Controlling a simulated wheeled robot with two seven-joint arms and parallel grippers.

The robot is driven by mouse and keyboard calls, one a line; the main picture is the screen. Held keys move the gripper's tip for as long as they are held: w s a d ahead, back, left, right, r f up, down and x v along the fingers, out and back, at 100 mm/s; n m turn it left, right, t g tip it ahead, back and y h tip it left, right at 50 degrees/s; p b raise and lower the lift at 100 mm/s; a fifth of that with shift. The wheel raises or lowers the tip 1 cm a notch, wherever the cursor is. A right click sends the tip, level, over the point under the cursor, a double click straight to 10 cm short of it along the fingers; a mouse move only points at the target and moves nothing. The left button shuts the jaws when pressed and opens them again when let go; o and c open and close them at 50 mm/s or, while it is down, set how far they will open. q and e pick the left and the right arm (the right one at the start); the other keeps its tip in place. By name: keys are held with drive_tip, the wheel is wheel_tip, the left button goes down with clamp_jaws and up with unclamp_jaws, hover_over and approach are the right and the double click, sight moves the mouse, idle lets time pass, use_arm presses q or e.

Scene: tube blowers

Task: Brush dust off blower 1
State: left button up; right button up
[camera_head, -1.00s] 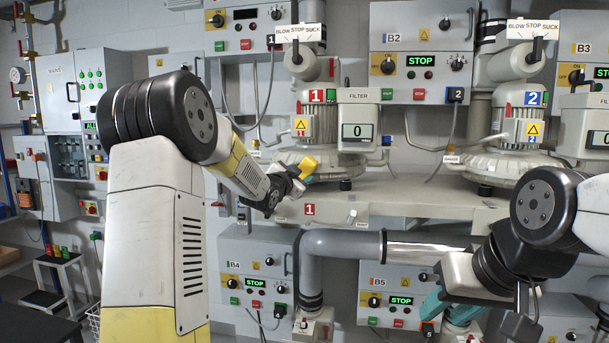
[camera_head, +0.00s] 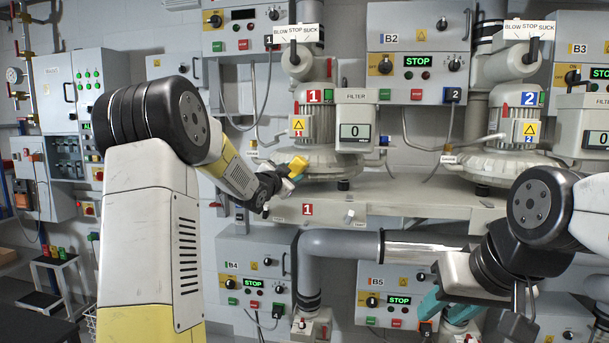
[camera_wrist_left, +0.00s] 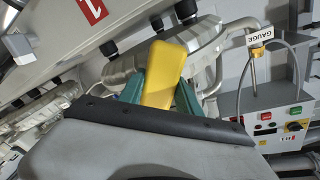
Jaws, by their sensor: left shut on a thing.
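Blower 1 (camera_head: 316,123) is a grey motor with a red "1" label, above a round grey housing (camera_head: 335,163) on a bench. My left gripper (camera_head: 291,179) is at the housing's lower left side. It is shut on a yellow-handled tool (camera_head: 298,165), probably the brush. In the left wrist view the yellow handle (camera_wrist_left: 165,73) sits between two teal fingers and overlaps the grey housing. Bristles cannot be made out, nor whether the tool touches the blower. Dust cannot be made out. My right gripper (camera_head: 446,306) is low at right, its teal fingers apart, with nothing seen between them.
A filter box (camera_head: 355,131) reading 0 adjoins blower 1 on its right. Blower 2 (camera_head: 519,128) stands further right. The bench edge (camera_head: 400,210) and a grey pipe (camera_head: 340,243) lie below. The wrist view shows a gauge fitting (camera_wrist_left: 253,70) close by.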

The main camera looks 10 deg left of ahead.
sight(302, 170)
use_arm(q)
drive_tip(key=shift+w+a, duration=0.2)
drive_tip(key=shift+a, duration=0.65)
drive_tip(key=shift+w+a, duration=0.2)
drive_tip(key=shift+a, duration=0.65)
drive_tip(key=shift+r, duration=0.6)
drive_tip(key=shift+d+r, duration=0.15)
drive_tip(key=shift+d, duration=0.1)
drive_tip(key=shift+s+d, duration=0.3)
drive_tip(key=shift+d, duration=0.8)
drive_tip(key=shift+s+d, duration=0.25)
drive_tip(key=shift+d, duration=0.85)
drive_tip(key=shift+s+d, duration=0.3)
drive_tip(key=shift+d, duration=0.8)
drive_tip(key=shift+w, duration=0.1)
drive_tip(key=shift+w+a, duration=0.2)
drive_tip(key=shift+a, duration=0.65)
drive_tip(key=shift+w+a, duration=0.3)
drive_tip(key=shift+a, duration=0.65)
clamp_jaws()
drive_tip(key=shift+w+a, duration=0.2)
drive_tip(key=shift+a, duration=0.7)
drive_tip(key=shift+w+a, duration=0.2)
drive_tip(key=shift+a, duration=0.65)
